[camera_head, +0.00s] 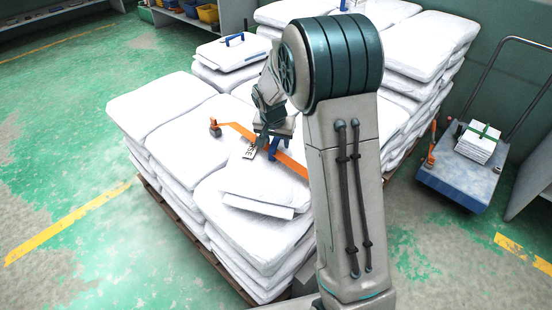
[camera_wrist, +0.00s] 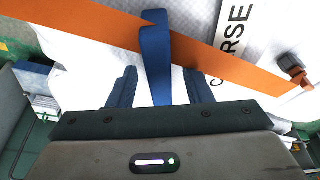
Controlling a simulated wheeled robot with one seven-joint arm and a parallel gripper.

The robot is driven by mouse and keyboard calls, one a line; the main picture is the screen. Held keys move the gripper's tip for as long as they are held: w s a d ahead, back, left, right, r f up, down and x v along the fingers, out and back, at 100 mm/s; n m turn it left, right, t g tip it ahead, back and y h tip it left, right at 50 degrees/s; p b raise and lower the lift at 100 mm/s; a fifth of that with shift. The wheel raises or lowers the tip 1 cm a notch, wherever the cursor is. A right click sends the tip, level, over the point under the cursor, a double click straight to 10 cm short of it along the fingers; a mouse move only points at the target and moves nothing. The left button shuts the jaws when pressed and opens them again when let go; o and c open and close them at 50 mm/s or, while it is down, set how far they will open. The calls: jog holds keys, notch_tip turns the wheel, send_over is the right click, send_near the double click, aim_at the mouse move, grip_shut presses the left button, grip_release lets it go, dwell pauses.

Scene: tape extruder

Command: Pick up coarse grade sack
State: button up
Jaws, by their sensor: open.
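The coarse grade sack (camera_head: 262,185) is a small white sack lying on top of the big stacked sacks. Its white label, partly visible in the wrist view (camera_wrist: 235,40), ends in "RSE". A blue upright handle (camera_wrist: 157,60) stands between the fingers of my gripper (camera_wrist: 160,84). My gripper is open, one dark blue finger on each side of the handle with gaps visible. In the head view my gripper (camera_head: 272,150) is low over the sack, and my arm hides part of it.
An orange strap (camera_head: 295,164) with a buckle (camera_head: 215,130) crosses beside the handle. Another small white sack with a blue handle (camera_head: 234,40) lies behind. Tall sack stacks (camera_head: 425,45) stand behind my arm. A blue cart (camera_head: 458,177) stands right. The green floor at left is clear.

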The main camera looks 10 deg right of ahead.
jog(key=shift+f, duration=0.2)
dwell(0.5)
grip_shut()
dwell(1.1)
jog(key=shift+w+r, duration=0.15)
jog(key=shift+r, duration=0.05)
